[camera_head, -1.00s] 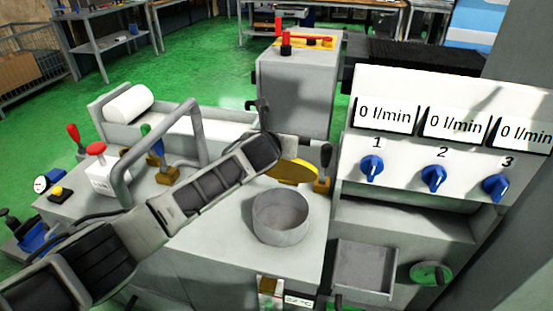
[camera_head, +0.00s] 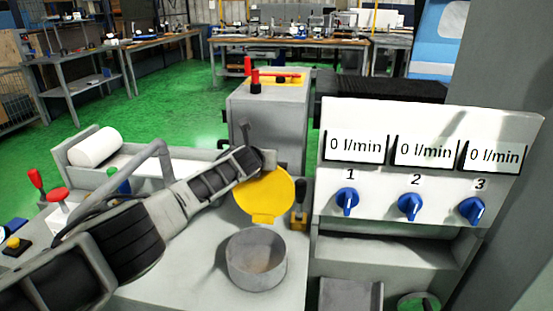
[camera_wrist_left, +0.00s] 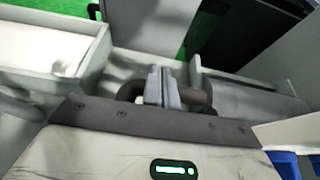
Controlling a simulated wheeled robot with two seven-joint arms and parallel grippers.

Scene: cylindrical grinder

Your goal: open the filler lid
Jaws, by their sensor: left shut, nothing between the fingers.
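The round yellow filler lid (camera_head: 265,196) stands raised, its face toward me, behind the open grey cylindrical filler neck (camera_head: 256,262). The neck's mouth is uncovered and its inside shows. My left gripper (camera_head: 269,160) is at the lid's upper edge, partly hidden by its own wrist; I cannot tell whether it touches the lid. In the left wrist view its fingers (camera_wrist_left: 161,88) are together with nothing between them, and I cannot make out the lid there. My right gripper is not in view.
A panel with blue knobs (camera_head: 409,206) and flow displays stands at the right. A black-handled lever (camera_head: 299,212) is close right of the lid. A bent grey pipe (camera_head: 150,160) and a white roll (camera_head: 95,146) are at the left. The grey machine head (camera_head: 268,115) stands behind.

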